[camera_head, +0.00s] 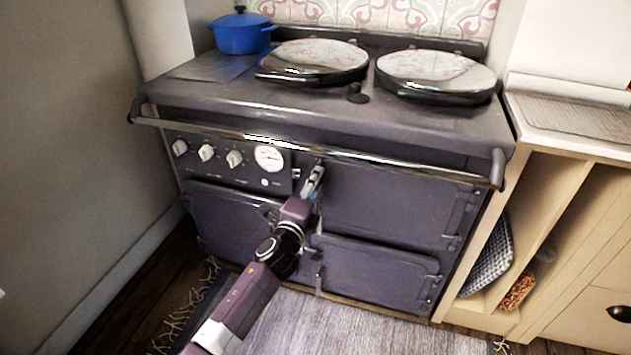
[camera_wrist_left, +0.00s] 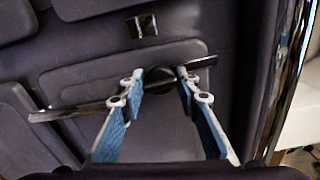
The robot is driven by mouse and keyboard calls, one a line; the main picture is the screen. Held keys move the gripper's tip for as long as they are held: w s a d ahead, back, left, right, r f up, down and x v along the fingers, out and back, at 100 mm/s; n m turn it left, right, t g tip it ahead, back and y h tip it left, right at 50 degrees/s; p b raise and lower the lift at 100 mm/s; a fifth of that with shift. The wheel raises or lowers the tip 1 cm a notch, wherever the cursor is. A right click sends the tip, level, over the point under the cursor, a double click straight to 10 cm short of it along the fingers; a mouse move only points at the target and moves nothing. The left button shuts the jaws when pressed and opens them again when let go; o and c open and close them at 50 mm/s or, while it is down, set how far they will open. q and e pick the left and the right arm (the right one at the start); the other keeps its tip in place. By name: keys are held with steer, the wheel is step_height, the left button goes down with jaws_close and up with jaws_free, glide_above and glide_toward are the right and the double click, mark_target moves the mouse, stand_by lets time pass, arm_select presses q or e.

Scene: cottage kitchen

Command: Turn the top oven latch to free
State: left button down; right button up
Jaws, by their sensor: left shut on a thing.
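The top oven door (camera_head: 385,205) is the upper right dark door on the range, and it is closed. My left gripper (camera_head: 315,176) is at its left edge, below the front rail, covering most of the latch in the head view. In the left wrist view, the latch (camera_wrist_left: 75,109) is a long shiny bar with a dark round hub. My left gripper's two blue-padded fingers (camera_wrist_left: 160,80) are shut on the latch around the hub, with the bar sticking out on both sides. My right gripper is in neither view.
A chrome rail (camera_head: 400,162) runs across the range front just above the gripper; it also shows in the left wrist view (camera_wrist_left: 290,80). A lower door (camera_head: 375,272) lies below, and a dial panel (camera_head: 222,158) is to the left. A rug (camera_head: 330,325) covers the floor.

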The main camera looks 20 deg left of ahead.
arm_select(q)
steer(key=shift+m, duration=0.5)
steer(key=c, duration=1.5)
jaws_free()
steer(key=shift+s, duration=0.1)
steer(key=s, duration=1.1)
steer(key=shift+s+a, duration=0.2)
steer(key=shift+s, duration=0.2)
